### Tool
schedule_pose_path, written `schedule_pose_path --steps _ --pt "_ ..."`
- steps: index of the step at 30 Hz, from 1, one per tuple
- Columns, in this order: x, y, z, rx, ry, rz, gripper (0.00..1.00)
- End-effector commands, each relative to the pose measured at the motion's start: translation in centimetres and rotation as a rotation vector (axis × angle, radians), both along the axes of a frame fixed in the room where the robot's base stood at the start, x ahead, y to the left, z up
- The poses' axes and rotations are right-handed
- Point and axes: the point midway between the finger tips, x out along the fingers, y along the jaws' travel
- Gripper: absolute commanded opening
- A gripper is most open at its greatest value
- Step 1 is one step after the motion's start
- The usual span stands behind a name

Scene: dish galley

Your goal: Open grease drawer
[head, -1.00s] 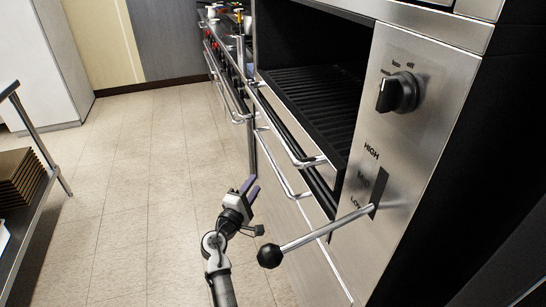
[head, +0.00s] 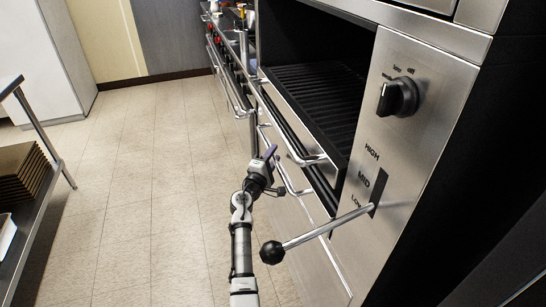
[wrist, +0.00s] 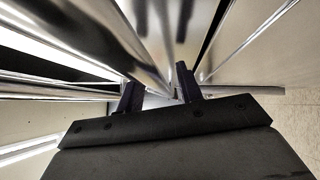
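The steel broiler front has two chrome bar handles, an upper handle (head: 288,132) and a lower handle (head: 277,165). The panel behind the lower handle appears shut; no label shows which one is the grease drawer. My gripper (head: 270,155), with purple fingers, is at the lower handle and partly covers it. In the wrist view my gripper (wrist: 160,88) has its two dark fingers apart. A chrome bar (wrist: 135,45) runs down toward the gap between them. I cannot tell whether either finger touches it.
A lever with a black ball knob (head: 272,252) sticks out close to my arm. A black dial (head: 398,97) sits on the control panel. The ribbed grill rack (head: 315,95) is above the handles. A shelf (head: 40,190) stands left. The tiled floor (head: 150,190) between is clear.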

Motion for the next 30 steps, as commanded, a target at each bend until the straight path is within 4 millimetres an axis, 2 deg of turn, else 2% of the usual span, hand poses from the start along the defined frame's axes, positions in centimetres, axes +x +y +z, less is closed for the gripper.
schedule_pose_path --steps 2,10,19,23,26,30 --pt "0.0 0.0 0.0 0.000 0.000 0.000 0.35" --pt "0.0 0.0 0.0 0.000 0.000 0.000 0.00" --pt "-0.1 0.1 0.0 0.000 0.000 0.000 0.00" --pt "-0.3 0.9 -0.2 0.001 0.000 0.001 0.00" --pt "-0.8 2.4 -0.3 0.001 0.000 0.002 0.00" --pt "-1.9 5.6 -0.5 0.001 0.000 0.005 0.00"
